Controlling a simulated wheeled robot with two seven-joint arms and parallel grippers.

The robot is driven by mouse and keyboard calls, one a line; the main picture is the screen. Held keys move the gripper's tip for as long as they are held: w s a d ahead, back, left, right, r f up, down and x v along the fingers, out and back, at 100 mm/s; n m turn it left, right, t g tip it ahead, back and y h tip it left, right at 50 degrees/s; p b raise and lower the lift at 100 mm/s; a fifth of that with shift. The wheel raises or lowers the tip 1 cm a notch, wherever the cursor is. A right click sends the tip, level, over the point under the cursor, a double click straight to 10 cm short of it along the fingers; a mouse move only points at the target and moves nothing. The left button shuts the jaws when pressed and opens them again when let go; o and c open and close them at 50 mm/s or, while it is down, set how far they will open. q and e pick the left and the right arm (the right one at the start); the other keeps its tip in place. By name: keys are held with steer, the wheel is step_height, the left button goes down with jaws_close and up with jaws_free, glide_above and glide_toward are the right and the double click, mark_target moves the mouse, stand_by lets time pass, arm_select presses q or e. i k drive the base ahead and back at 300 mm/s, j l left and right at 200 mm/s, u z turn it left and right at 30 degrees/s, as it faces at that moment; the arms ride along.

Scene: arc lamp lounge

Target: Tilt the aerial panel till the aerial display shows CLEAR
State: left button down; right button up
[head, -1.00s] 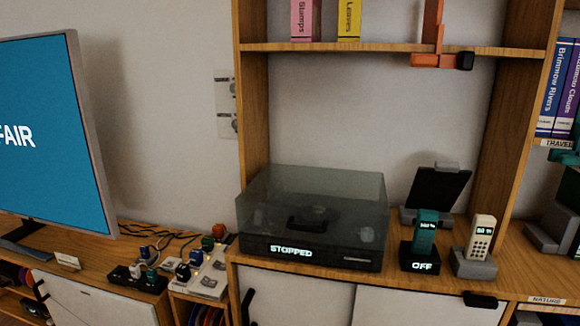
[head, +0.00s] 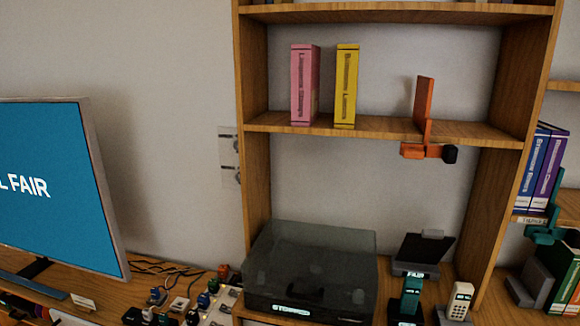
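A black flat panel (head: 424,249), which looks like the aerial panel, leans back on a grey stand (head: 412,268) at the lower right of the shelf unit. A small lit readout (head: 415,274) on the stand's front appears to read FAIR, though it is small. The large blue screen (head: 48,180) at the left is cut off by the picture edge and shows "L FAIR". Neither of my grippers is in the head view, and nothing touches the panel.
A dark lidded turntable (head: 312,270), reading STOPPED, stands left of the panel. A teal handset (head: 411,295) and a pale handset (head: 460,300) stand in front of it. An orange bookend (head: 424,110) is on the shelf above. Cables and plugs lie at lower left.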

mark_target(430, 246)
steer(key=i+l+z, duration=0.1)
steer(key=z, duration=0.4)
steer(key=i+z, duration=0.2)
steer(key=z, duration=0.25)
